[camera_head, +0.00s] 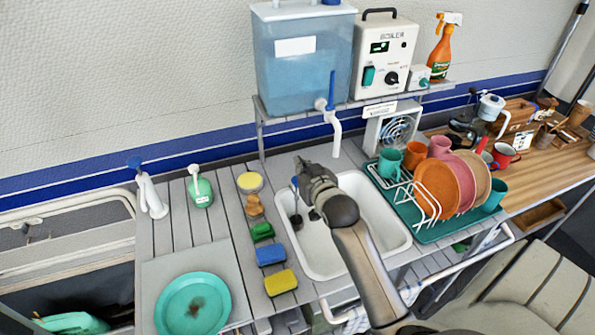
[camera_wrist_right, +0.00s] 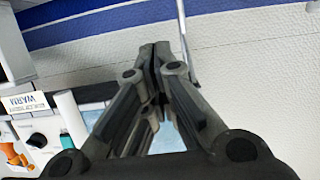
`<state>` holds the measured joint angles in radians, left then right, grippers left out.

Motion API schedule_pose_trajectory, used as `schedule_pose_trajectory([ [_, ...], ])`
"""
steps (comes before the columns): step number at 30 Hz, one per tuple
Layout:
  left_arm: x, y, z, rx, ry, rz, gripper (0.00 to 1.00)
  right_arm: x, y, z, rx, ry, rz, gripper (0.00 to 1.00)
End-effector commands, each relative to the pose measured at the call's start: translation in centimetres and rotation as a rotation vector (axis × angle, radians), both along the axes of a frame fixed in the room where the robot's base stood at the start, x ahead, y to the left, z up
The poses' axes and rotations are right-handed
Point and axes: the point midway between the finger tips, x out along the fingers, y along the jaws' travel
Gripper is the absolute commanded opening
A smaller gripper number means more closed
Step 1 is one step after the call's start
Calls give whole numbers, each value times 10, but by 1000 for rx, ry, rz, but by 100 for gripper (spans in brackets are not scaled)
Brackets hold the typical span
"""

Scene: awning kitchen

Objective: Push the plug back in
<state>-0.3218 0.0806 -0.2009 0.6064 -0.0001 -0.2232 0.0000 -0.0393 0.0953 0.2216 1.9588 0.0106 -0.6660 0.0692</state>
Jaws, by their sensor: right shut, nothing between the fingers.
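My right gripper (camera_head: 303,168) is over the back left part of the white sink (camera_head: 376,204). Its fingers are shut and empty, and their tips (camera_wrist_right: 154,55) meet in the right wrist view. I cannot make out a plug for certain in either view. A dark round thing (camera_head: 297,220) with a thin stem sits at the left side of the sink, just below the gripper and apart from its tips. The forearm hides part of the basin. My left gripper is not in view.
The white tap (camera_head: 335,133) of the blue water tank (camera_head: 303,68) hangs behind the gripper. A boiler (camera_head: 385,55) stands beside the tank. Sponges (camera_head: 270,255) line the sink's left side. A dish rack (camera_head: 424,228) with plates stands right.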

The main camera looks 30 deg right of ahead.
Motion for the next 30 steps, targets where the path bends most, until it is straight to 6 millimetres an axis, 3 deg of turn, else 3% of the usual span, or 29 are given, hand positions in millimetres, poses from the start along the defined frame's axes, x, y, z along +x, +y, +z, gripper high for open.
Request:
schedule_pose_trajectory([
  [8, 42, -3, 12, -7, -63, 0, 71, 36, -9, -10, 0, 1, 0, 0],
  [12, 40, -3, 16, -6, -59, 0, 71, 33, -8, -34, 0, 5, 0, 0],
  [16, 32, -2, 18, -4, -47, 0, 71, 32, -9, -45, -1, 3, -1, 0],
  [22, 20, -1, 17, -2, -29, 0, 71, 32, -9, -52, -1, 1, 0, 0],
  [30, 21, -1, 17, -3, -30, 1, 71, 32, -9, -52, 0, 1, 0, 0],
])
